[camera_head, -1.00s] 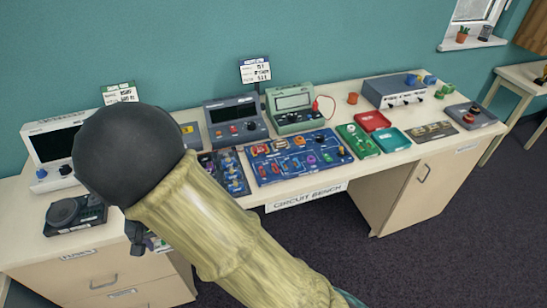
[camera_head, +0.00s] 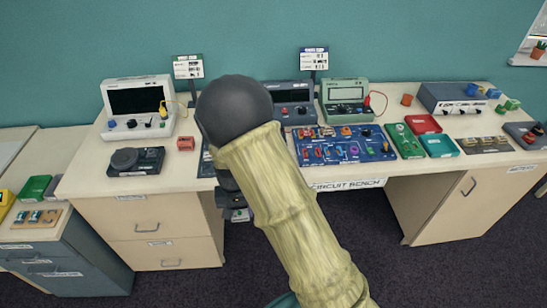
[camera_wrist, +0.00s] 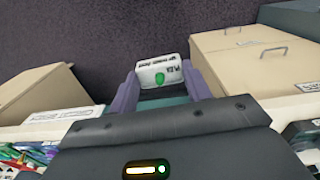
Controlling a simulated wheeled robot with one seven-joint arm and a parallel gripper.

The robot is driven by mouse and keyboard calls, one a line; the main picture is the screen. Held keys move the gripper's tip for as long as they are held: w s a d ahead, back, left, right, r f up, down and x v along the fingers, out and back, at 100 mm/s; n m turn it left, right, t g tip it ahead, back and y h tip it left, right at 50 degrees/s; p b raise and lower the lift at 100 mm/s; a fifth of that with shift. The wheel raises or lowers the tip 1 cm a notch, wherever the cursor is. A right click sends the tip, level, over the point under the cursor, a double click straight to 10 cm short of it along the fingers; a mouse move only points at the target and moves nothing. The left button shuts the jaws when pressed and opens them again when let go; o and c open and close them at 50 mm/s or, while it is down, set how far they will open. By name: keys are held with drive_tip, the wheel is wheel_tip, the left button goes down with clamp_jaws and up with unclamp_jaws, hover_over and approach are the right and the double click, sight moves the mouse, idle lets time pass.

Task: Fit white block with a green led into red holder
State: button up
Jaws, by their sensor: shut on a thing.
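The white block with a green LED (camera_wrist: 168,68) is between the two purple-grey fingers of my gripper (camera_wrist: 161,82) in the wrist view, with its printed, LED face towards the camera. In the head view my arm covers most of the gripper; a small pale piece of the block (camera_head: 240,215) shows below it, in front of the bench drawers. A small red box (camera_head: 185,143), possibly the red holder, sits on the bench right of the black round-topped device. A red tray (camera_head: 424,124) lies farther right; I cannot tell for certain which is the holder.
The bench (camera_head: 90,180) carries a white scope (camera_head: 137,108), a black device (camera_head: 135,161), grey and green meters and a blue circuit board (camera_head: 342,147). A lower grey cabinet (camera_head: 70,262) with coloured parts stands at the left. Bare bench top shows around the red box.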

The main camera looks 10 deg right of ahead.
drive_tip(key=d+f, duration=0.5)
drive_tip(key=d, duration=0.3)
drive_tip(key=w+d+f, duration=0.1)
drive_tip(key=d+f, duration=0.5)
drive_tip(key=d, duration=0.2)
drive_tip(key=shift+w+d, duration=0.2)
drive_tip(key=shift+w, duration=0.1)
